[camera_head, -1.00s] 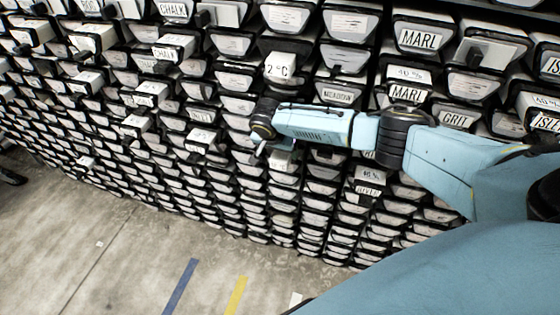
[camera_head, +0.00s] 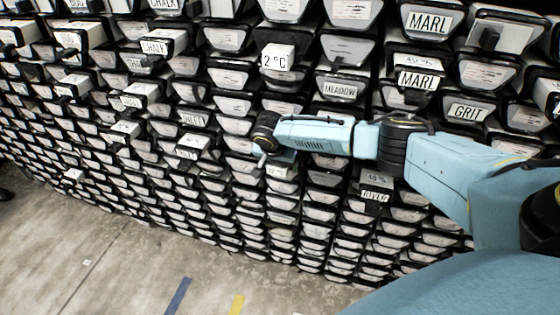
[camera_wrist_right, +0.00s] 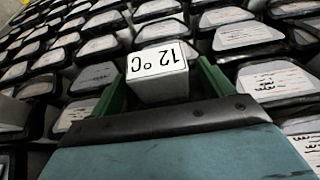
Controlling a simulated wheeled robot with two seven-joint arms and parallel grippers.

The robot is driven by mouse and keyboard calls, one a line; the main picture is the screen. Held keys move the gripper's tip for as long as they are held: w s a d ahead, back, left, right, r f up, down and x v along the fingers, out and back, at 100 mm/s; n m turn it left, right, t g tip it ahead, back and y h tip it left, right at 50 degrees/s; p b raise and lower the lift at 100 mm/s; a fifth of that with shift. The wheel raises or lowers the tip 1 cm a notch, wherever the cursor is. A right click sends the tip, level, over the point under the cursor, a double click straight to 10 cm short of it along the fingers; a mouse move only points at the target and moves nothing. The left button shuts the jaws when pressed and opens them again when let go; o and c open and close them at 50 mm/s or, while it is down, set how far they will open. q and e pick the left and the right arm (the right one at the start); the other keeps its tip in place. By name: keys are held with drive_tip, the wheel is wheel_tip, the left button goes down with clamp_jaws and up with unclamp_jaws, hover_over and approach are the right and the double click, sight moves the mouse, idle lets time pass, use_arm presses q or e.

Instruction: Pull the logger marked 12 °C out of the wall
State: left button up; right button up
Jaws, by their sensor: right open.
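The logger marked 12 °C (camera_wrist_right: 157,72) is a white block sticking out of the wall, its label upside down in the right wrist view. In the head view a white block (camera_head: 280,171) shows just below my right gripper, partly hidden, its label too small to read surely. My right gripper (camera_head: 262,150) is open. In the right wrist view its green fingers (camera_wrist_right: 160,85) stand on either side of the 12 °C logger, with a gap visible on the left; contact on the right I cannot tell. My left gripper is not in view.
The wall (camera_head: 341,88) is packed with black-rimmed, pale-faced liners. Another protruding block, marked 2 °C (camera_head: 278,58), sits higher up. Protruding labelled blocks stand left, such as one marked CHALK (camera_head: 157,46), and lower right (camera_head: 376,184). Bare floor (camera_head: 110,270) lies below left.

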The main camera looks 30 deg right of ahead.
sight(276, 171)
drive_tip(key=shift+c, duration=0.3)
drive_tip(key=c, duration=1.1)
drive_tip(key=shift+p, duration=0.5)
drive_tip(key=s+a+p, duration=0.2)
drive_tip(key=p, duration=0.1)
drive_tip(key=shift+a+r, duration=0.15)
drive_tip(key=shift+r, duration=0.05)
drive_tip(key=s+a+p, duration=0.5)
drive_tip(key=a+p, duration=0.1)
drive_tip(key=shift+s+a+f+p, duration=0.15)
drive_tip(key=shift+s+a+p, duration=0.05)
drive_tip(key=shift+p, duration=0.2)
